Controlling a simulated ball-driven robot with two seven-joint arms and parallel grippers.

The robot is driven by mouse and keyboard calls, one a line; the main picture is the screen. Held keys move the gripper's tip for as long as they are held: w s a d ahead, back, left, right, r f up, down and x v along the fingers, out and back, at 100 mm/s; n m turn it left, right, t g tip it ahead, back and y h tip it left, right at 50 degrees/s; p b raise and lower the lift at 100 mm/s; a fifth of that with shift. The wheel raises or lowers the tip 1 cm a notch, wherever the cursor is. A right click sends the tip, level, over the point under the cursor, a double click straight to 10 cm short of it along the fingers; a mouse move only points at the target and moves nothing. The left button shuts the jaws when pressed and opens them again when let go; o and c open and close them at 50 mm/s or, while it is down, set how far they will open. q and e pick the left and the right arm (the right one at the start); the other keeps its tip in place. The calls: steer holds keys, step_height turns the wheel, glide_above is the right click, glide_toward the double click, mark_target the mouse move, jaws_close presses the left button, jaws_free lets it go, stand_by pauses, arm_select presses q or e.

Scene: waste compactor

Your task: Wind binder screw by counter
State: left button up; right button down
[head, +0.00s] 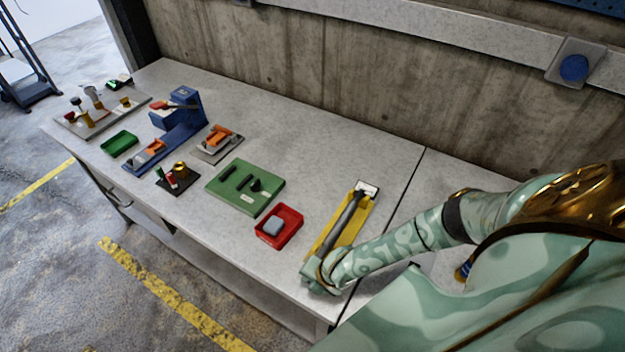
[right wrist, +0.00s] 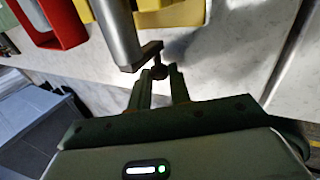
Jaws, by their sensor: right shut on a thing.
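The binder (head: 358,229) is a yellow frame with a long grey screw (head: 346,220) along it, standing near the front edge of the table. A small white-framed dark panel (head: 368,188), which looks like the counter, sits at its far end; its figures are too small to read. My right gripper (head: 319,281) is at the near end of the binder. In the right wrist view my right gripper (right wrist: 161,85) is shut on a small dark crank knob (right wrist: 159,71), below the crank arm (right wrist: 144,55) on the screw's end. My left gripper is out of view.
A red tray (head: 291,239) with a grey block stands left of the binder. A green board (head: 268,192), a blue fixture (head: 186,137) and several small items stand farther left. The table is clear behind the green board. A concrete wall runs along the back.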

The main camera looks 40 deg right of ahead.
steer(key=shift+w, duration=0.1)
steer(key=c, duration=1.3)
jaws_free()
